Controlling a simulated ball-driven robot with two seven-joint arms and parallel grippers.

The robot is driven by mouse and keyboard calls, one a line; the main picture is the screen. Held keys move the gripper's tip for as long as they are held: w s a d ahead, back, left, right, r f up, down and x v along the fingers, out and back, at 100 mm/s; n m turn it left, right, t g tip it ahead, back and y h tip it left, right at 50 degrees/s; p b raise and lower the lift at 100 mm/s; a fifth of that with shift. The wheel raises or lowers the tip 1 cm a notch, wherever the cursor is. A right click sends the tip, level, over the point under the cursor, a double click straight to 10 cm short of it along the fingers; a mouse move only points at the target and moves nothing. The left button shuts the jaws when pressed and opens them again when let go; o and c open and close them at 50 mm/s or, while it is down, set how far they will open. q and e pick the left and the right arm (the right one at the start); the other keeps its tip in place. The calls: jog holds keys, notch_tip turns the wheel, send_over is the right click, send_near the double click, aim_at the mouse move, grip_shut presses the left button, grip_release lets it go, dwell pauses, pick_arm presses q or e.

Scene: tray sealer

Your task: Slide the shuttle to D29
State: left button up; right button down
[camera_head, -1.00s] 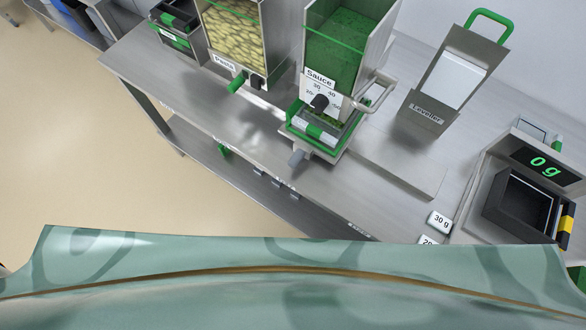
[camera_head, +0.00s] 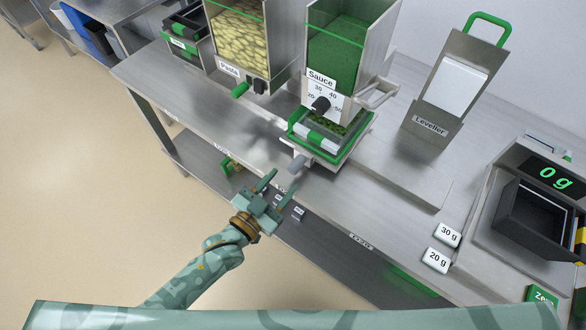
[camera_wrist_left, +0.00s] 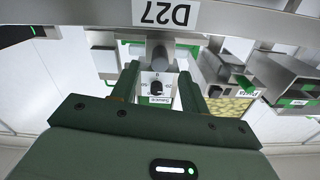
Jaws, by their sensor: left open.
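The shuttle (camera_head: 320,149), a steel carriage carrying a green-edged tray, sits under the Sauce dispenser (camera_head: 342,52). Its grey knob (camera_head: 298,163) sticks out toward the bench's front edge. My left gripper (camera_head: 279,185) is open and empty just in front of the knob, apart from it in the head view. In the left wrist view, upside down, the knob (camera_wrist_left: 160,58) shows between the open fingers (camera_wrist_left: 158,75). A D27 label (camera_wrist_left: 165,13) is on the bench edge there. I cannot read a D29 label. My right gripper is not in view.
The Pasta dispenser (camera_head: 236,38) stands left of the sauce one. The bench between the shuttle and the blocks is clear.

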aim_at(291, 172)
pick_arm(q)
jog(key=b+x, duration=0.1)
jog(key=x, duration=0.4)
jog(key=shift+w+d, duration=0.2)
jog(key=shift+w, duration=0.1)
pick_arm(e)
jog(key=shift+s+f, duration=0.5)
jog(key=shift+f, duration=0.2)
pick_arm(q)
grip_shut()
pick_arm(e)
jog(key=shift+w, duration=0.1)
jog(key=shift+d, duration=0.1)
